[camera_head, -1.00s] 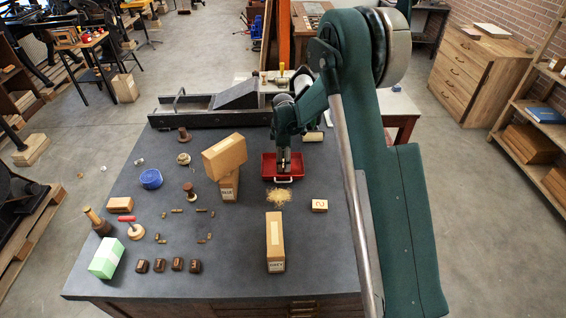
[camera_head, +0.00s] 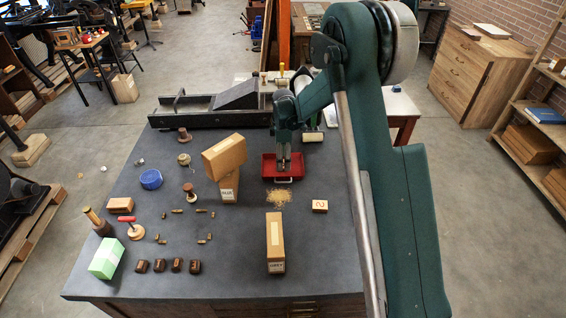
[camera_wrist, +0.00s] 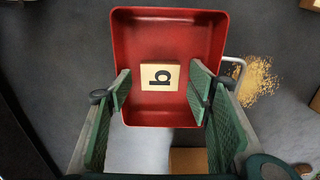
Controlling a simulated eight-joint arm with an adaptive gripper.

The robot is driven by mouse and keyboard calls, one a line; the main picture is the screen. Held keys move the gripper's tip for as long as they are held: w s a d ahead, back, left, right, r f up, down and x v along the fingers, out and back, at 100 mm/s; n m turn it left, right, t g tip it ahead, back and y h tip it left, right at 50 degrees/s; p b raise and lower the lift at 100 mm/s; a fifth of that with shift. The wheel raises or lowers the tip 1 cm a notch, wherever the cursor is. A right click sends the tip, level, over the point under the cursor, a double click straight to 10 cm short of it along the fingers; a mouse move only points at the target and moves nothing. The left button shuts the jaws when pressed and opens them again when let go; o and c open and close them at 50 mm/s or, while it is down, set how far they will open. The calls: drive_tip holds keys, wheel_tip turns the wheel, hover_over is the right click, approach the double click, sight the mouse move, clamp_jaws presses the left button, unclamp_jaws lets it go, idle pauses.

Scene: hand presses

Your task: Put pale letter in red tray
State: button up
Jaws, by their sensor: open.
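The pale letter (camera_wrist: 160,76), a cream block with a black character, lies on the floor of the red tray (camera_wrist: 132,30), seen in the wrist view. My gripper (camera_wrist: 159,92) is over the tray with its two green fingers apart, one on each side of the block. A gap shows between each finger and the block. In the head view my gripper (camera_head: 284,166) points down into the red tray (camera_head: 268,170), and the letter cannot be made out there.
A cream block marked 2 (camera_head: 320,206) and a pile of shavings (camera_head: 278,196) lie near the tray. A tall brown box (camera_head: 275,240) stands in front. Stacked boxes (camera_head: 225,157) stand left of the tray. A black metal bed (camera_head: 195,110) runs along the back.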

wheel_tip(320, 180, up, 10)
idle(0.5)
drive_tip(key=shift+f, duration=0.1)
idle(0.6)
drive_tip(key=s+d+r+m+t, duration=0.2)
drive_tip(key=s+d+r+m, duration=0.25)
drive_tip(key=s+r, duration=0.65)
drive_tip(key=s+d+r+m+t, duration=0.1)
drive_tip(key=s+d+r+m, duration=0.4)
drive_tip(key=s+r, duration=0.5)
drive_tip(key=s+d+m+t, duration=0.1)
drive_tip(key=s+d+m, duration=0.1)
drive_tip(key=s, duration=0.7)
drive_tip(key=s+d+m+t, duration=0.1)
drive_tip(key=s+d+m, duration=0.2)
drive_tip(key=s, duration=0.6)
drive_tip(key=s+d+m+t, duration=0.2)
drive_tip(key=s+d+m, duration=0.1)
drive_tip(key=s, duration=0.6)
drive_tip(key=shift+s+d+f, duration=0.15)
drive_tip(key=shift+d+f, duration=0.2)
drive_tip(key=shift+f, duration=0.1)
